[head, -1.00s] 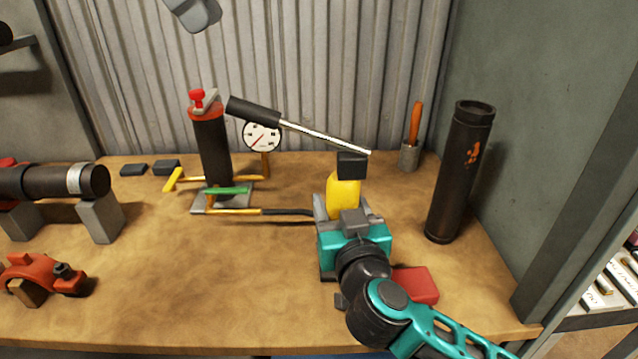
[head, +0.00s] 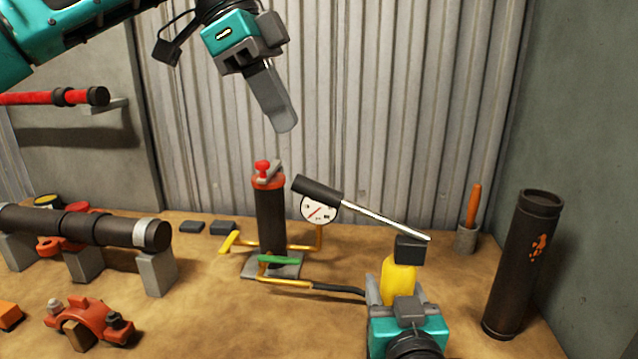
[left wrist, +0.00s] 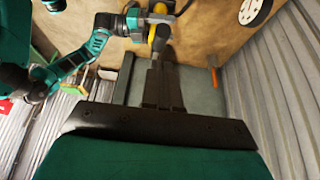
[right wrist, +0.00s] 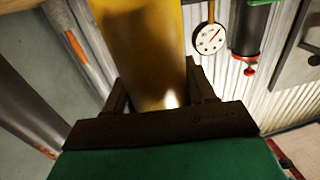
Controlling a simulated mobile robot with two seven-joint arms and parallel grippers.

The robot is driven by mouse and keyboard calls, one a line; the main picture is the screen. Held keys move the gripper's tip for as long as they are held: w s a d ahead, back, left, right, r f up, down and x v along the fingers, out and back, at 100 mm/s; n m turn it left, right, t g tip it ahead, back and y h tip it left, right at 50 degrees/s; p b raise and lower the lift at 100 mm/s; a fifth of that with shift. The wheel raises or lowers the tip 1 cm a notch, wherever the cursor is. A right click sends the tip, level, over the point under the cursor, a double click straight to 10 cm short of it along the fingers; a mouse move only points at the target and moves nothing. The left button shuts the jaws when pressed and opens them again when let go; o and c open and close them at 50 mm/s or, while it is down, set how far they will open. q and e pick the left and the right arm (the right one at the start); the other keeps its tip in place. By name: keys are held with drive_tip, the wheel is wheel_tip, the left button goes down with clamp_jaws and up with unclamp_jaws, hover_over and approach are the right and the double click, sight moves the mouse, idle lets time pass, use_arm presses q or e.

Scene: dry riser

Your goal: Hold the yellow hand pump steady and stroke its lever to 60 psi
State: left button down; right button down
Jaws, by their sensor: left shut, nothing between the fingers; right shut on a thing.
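The yellow hand pump (head: 398,277) stands on the bench, with a black head on top. Its lever (head: 370,215) slopes up to the left and ends in a black grip (head: 316,190). My right gripper (head: 396,292) is shut around the yellow body, which also fills the right wrist view (right wrist: 145,50). My left gripper (head: 285,128) is shut and empty, above and left of the lever grip and apart from it. The round gauge (head: 319,209) stands behind the grip, which partly covers it; its red needle shows but I cannot read the value.
The dark riser (head: 270,220) with a red top stands left of the gauge. A green-handled valve (head: 278,260) and a hose (head: 335,289) lie before it. A dark tube (head: 522,265) stands at right. A pipe on grey blocks (head: 90,226) lies at left. The corrugated wall is behind.

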sight(303, 191)
use_arm(q)
drive_tip(key=shift+x, duration=3.45)
drive_tip(key=shift+a, duration=0.1)
drive_tip(key=shift+f, duration=2.2)
drive_tip(key=a, duration=0.1)
drive_tip(key=a+r, duration=0.1)
drive_tip(key=a, duration=0.1)
drive_tip(key=shift+w, duration=0.25)
